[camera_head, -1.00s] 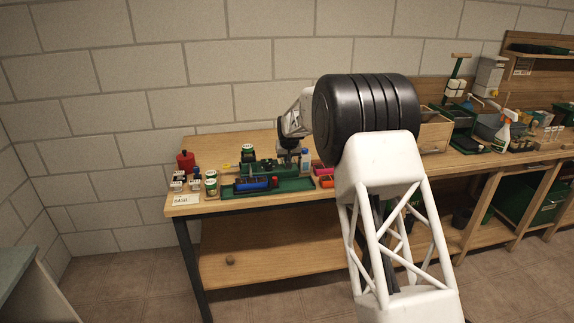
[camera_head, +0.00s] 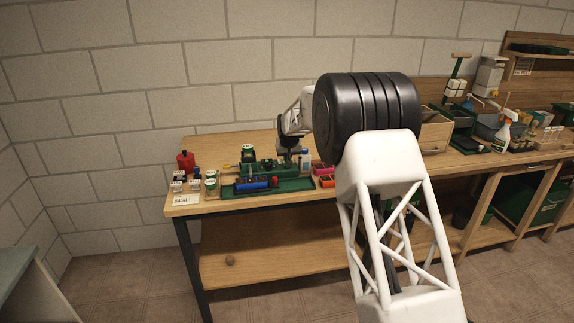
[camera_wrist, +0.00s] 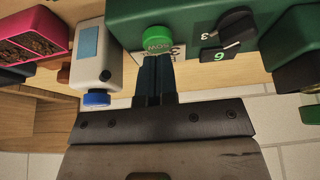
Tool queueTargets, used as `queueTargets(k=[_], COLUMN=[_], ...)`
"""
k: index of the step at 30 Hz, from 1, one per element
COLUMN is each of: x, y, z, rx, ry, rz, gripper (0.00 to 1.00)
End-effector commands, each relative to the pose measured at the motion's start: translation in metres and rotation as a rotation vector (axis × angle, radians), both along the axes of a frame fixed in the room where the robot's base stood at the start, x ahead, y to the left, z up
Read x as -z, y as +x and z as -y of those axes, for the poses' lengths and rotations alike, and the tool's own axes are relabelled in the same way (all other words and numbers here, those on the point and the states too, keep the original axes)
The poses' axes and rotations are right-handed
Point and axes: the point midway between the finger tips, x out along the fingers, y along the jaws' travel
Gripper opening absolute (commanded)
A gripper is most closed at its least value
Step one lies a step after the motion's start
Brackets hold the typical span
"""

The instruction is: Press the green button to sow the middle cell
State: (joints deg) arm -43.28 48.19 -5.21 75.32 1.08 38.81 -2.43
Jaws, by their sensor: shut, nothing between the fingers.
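The green button (camera_wrist: 157,39), marked SOW, sits on the face of a green machine (camera_wrist: 199,22) in the wrist view. My gripper (camera_wrist: 157,62) is shut and empty, its dark fingers pointing at the button. The fingertips overlap the button's lower edge in the picture; whether they touch it I cannot tell. In the head view my gripper (camera_head: 288,160) is down at the machine (camera_head: 262,166) on the bench.
A dark knob (camera_wrist: 237,31) is right of the button. Jars (camera_head: 211,183) and a red can (camera_head: 185,161) stand at the bench's left.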

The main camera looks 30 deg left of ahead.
Motion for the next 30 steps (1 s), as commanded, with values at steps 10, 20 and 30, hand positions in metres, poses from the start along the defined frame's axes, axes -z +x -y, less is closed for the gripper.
queueTargets(k=[10, 20, 30], x=[-0.021, -0.039, -0.057], y=[0.000, 0.000, 0.000], z=[0.000, 0.000, 0.000], rx=[0.000, 0.000, 0.000], ry=[0.001, 0.001, 0.001], rz=[0.001, 0.001, 0.001], gripper=[0.00, 0.00, 0.00])
